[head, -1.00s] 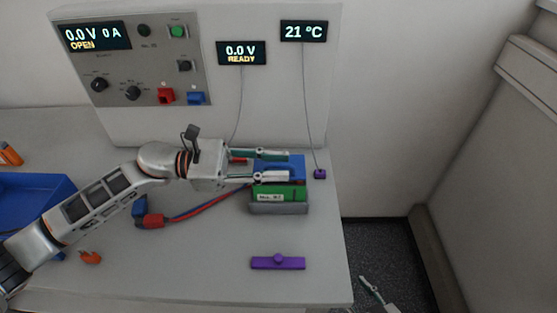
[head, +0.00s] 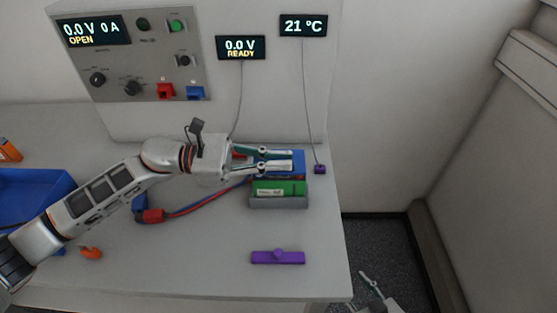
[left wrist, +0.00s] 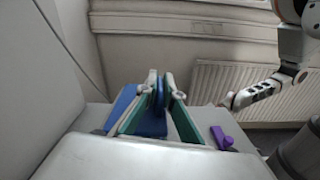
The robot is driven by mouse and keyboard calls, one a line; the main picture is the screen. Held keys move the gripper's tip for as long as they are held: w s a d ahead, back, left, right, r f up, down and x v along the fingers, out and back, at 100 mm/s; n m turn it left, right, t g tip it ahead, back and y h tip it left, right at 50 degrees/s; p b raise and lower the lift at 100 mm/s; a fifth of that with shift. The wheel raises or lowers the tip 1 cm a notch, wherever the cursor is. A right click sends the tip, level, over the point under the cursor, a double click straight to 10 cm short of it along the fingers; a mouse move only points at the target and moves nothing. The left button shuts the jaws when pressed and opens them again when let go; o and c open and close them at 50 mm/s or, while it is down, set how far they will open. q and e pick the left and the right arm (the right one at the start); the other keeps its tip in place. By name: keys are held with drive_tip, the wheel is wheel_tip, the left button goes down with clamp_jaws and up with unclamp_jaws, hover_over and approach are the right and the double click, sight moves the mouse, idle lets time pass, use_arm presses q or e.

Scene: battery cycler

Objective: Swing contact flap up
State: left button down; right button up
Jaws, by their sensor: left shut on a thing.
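The blue contact flap (head: 299,172) is at the back of a grey holder (head: 279,203), behind a green battery cell (head: 270,187) with a white label. My left gripper (head: 291,160) reaches in from the left over the flap. In the left wrist view its fingers (left wrist: 160,92) are closed in on an upright blue grip piece that stands up from the flat blue part (left wrist: 151,126). The fingers hide part of the flap. My right gripper (head: 371,287) is low at the bottom edge, beyond the table; its finger opening is unclear.
A purple bar with a knob (head: 278,257) lies in front of the holder. A red and blue cable pair (head: 205,207) runs left of it. A small purple sensor (head: 320,169) is at the right, a blue bin (head: 40,190) at the left. The cycler panel (head: 150,60) stands behind.

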use_arm(q)
drive_tip(key=shift+w+r, duration=0.1)
drive_tip(key=shift+r, duration=0.1)
drive_tip(key=shift+w+r+n+b, duration=0.35)
drive_tip(key=shift+n+b, duration=0.4)
drive_tip(key=shift+n, duration=0.15)
drive_tip(key=shift+w+r+n, duration=0.3)
drive_tip(key=shift+r+n, duration=0.2)
drive_tip(key=shift+n, duration=0.4)
drive_tip(key=shift+w+r+n, duration=0.45)
drive_tip(key=shift+r+n, duration=0.05)
drive_tip(key=shift+n, duration=0.5)
drive_tip(key=w+n, duration=0.1)
drive_tip(key=w+r+n, duration=0.1)
drive_tip(key=n, duration=0.1)
drive_tip(key=shift+n, duration=0.3)
drive_tip(key=w+n, duration=0.1)
drive_tip(key=n, duration=0.1)
drive_tip(key=w+n, duration=0.2)
drive_tip(key=shift+r+n, duration=0.15)
drive_tip(key=shift+n, duration=0.15)
drive_tip(key=shift+w+f+n+p, duration=0.3)
drive_tip(key=shift+w+n, duration=0.5)
drive_tip(key=shift+n, duration=0.6)
drive_tip(key=shift+w+f+n+p, duration=0.15)
drive_tip(key=shift+w+f+n, duration=0.2)
drive_tip(key=shift+w+n, duration=0.75)
drive_tip(key=shift+s+n, duration=0.3)
drive_tip(key=shift+s, duration=0.05)
